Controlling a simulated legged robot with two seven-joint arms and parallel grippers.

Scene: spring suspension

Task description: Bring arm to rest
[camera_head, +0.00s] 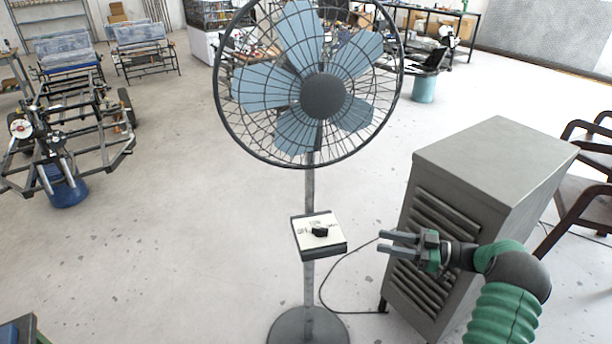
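My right arm comes in from the lower right, with green and dark grey links. Its gripper (386,243) points left, and its two grey fingers are apart with nothing between them. The gripper is in front of the grey louvred cabinet (510,160) in the picture. It is to the right of the fan's control box (318,236) and apart from it. The box has a black knob on a pale face and sits on the stand of the pedestal fan (323,97). My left gripper does not show.
The fan's round base (308,328) stands on the pale floor, and a black cable runs from it towards the cabinet. Brown chairs (580,205) stand at the right. A wheeled metal frame (70,125) and a blue bucket (66,190) stand at the left. The floor between is clear.

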